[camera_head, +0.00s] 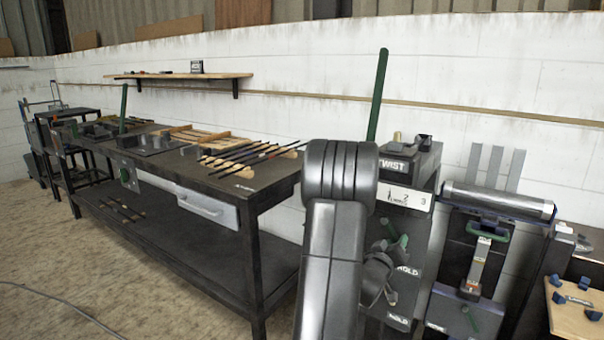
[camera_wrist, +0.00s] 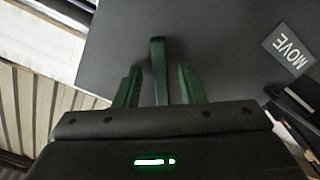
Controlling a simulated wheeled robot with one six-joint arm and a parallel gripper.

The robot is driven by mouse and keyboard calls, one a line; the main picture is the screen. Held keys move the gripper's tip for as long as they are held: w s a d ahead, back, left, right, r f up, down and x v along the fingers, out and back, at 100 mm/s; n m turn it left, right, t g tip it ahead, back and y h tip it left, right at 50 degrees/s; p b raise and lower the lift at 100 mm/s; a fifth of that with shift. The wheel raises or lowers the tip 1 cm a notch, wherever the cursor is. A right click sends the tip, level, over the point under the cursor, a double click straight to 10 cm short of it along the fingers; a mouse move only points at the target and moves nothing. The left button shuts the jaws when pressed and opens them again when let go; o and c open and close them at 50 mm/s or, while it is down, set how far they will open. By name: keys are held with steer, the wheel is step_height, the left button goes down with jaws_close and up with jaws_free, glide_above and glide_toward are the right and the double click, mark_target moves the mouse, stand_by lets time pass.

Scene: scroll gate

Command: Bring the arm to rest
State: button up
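My arm (camera_head: 335,230) stands in front of the machine labelled TWIST in the head view and hides part of it. In the wrist view my gripper (camera_wrist: 159,75) has its two green fingers spread apart. A dark green bar (camera_wrist: 158,70) shows between them, with a visible gap on each side. I cannot tell how deep the bar lies relative to the fingertips. In the head view I cannot make out the fingers clearly.
A dark workbench (camera_head: 262,184) with rods and wooden racks stands left. The TWIST machine (camera_head: 408,165) has a tall green lever (camera_head: 378,95). A roller machine (camera_head: 497,200) and a wooden board (camera_head: 577,318) stand right. A grey panel (camera_wrist: 215,35) bears a MOVE label (camera_wrist: 289,48).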

steer(key=shift+w+a+f+m, duration=0.15)
steer(key=shift+w+a+m, duration=0.1)
steer(key=shift+m, duration=0.3)
steer(key=shift+w+a+f+m, duration=0.1)
steer(key=shift+a+f+m, duration=0.1)
steer(key=shift+m, duration=0.35)
steer(key=shift+a, duration=0.1)
